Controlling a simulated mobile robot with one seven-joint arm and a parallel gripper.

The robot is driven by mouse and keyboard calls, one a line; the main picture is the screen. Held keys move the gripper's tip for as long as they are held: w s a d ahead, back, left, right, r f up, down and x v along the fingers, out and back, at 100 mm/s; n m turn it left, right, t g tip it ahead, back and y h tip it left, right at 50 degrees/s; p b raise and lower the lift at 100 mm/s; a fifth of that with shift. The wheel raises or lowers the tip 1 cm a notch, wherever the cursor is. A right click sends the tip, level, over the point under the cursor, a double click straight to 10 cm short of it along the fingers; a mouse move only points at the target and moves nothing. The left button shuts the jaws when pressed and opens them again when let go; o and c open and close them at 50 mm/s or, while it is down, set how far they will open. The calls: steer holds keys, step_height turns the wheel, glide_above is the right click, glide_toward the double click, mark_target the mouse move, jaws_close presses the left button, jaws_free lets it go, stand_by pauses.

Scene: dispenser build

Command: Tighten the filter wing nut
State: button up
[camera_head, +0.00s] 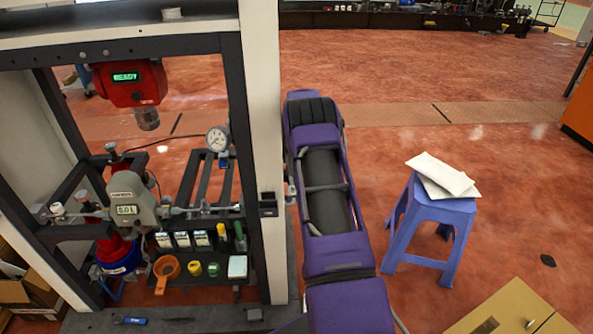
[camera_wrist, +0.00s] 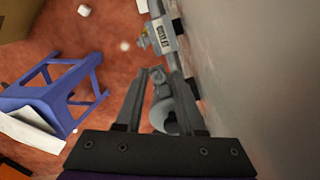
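The filter wing nut cannot be picked out with certainty. In the wrist view a small grey knob-like part (camera_wrist: 159,78) shows between the fingertips, with a rounded grey body (camera_wrist: 164,113) behind it; I cannot tell whether this is the wing nut. My gripper (camera_wrist: 161,74) is open, its two fingers apart on either side of that grey part. No contact is clear. In the head view my purple arm reaches up past the right side of the white post, and my gripper cannot be made out there.
A dark frame (camera_head: 236,110) with a white post (camera_head: 262,90) stands left of my arm. It holds a red unit reading READY (camera_head: 128,82), a gauge (camera_head: 217,139) and a grey meter (camera_head: 130,198). A blue stool (camera_head: 432,212) with white packets stands right. A pale wall (camera_wrist: 260,70) runs close right of my gripper.

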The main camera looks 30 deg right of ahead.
step_height(320, 180, up, 18)
steer(key=p, duration=0.2)
steer(key=shift+f+p, duration=0.25)
steer(key=shift+p, duration=0.05)
